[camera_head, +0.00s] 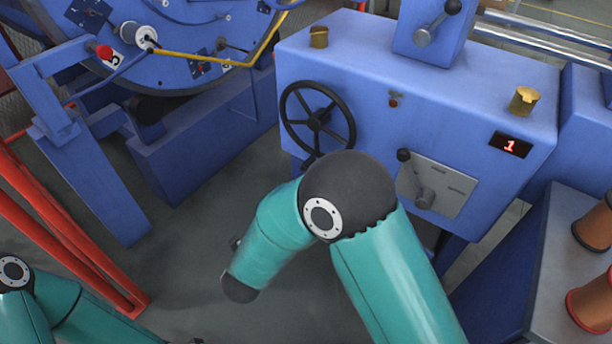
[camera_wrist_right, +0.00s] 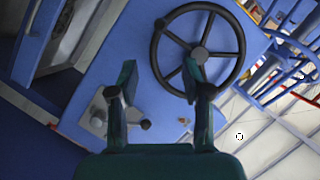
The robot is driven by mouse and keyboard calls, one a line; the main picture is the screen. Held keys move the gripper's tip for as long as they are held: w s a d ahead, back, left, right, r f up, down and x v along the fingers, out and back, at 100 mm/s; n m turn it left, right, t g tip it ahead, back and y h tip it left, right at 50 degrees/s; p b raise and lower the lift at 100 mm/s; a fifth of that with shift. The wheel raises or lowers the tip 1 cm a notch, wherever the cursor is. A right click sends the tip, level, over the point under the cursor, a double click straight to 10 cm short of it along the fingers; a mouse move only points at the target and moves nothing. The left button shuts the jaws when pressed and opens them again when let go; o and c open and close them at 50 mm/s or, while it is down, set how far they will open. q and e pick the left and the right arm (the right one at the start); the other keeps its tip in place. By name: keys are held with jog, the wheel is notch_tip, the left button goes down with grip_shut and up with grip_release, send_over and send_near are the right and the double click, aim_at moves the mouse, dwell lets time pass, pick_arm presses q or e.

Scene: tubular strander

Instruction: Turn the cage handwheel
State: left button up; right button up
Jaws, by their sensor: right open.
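The cage handwheel is a black wheel with several spokes and a hub. In the head view its rim (camera_head: 287,100) is on the front of a blue machine housing, left of centre. In the right wrist view the wheel's rim (camera_wrist_right: 240,50) fills the upper middle. My right gripper (camera_wrist_right: 158,78) is open and empty in the wrist view. One finger overlaps the wheel near its hub, the other is left of the rim. Whether they touch the wheel cannot be told. My right arm hides this gripper in the head view. My left gripper is out of view.
The blue housing (camera_head: 420,85) has a lever plate (camera_head: 450,185), a red display (camera_head: 510,145) reading 1 and brass caps. The blue cage (camera_head: 190,40) is at upper left, red rails (camera_head: 60,235) at left, spools (camera_head: 592,300) at right. Grey floor lies between.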

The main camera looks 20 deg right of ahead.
jog(key=b+x, duration=0.3)
jog(key=x, duration=1.2)
jog(key=shift+s+d, duration=0.1)
jog(key=shift+s, duration=0.05)
jog(key=shift+x, duration=0.9)
grip_shut()
